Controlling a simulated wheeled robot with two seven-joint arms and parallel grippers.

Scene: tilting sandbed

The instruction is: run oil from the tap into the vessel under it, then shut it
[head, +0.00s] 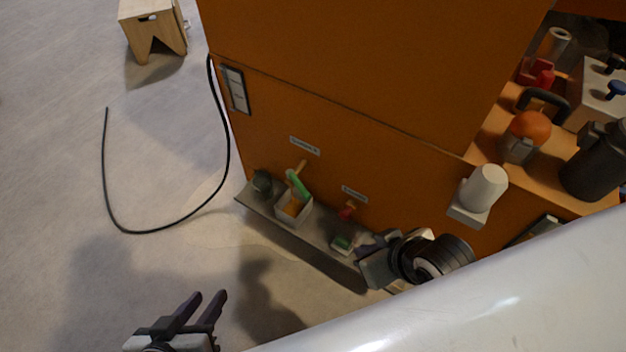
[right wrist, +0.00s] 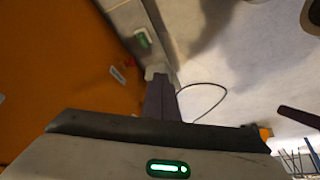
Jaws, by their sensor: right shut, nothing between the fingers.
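Two taps stick out low on the orange cabinet's side, each under a small white label. The left tap (head: 298,184) has a green part and a tan stick-like part, over a white square vessel (head: 280,213) with amber colour inside. The right tap (head: 347,210) is red; a small vessel with green in it (head: 342,244) stands below. Both red and green also show in the right wrist view (right wrist: 142,39). I cannot tell whether oil runs. My right gripper (head: 366,250) is shut and empty, just right of the green-filled vessel. My left gripper (head: 207,300) is open and empty, over the floor.
A narrow grey shelf (head: 325,246) along the cabinet (head: 340,140) carries the vessels and a dark green item (head: 262,181). A black cable (head: 160,231) curves over the floor. A white fixture (head: 480,190) juts out at right.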

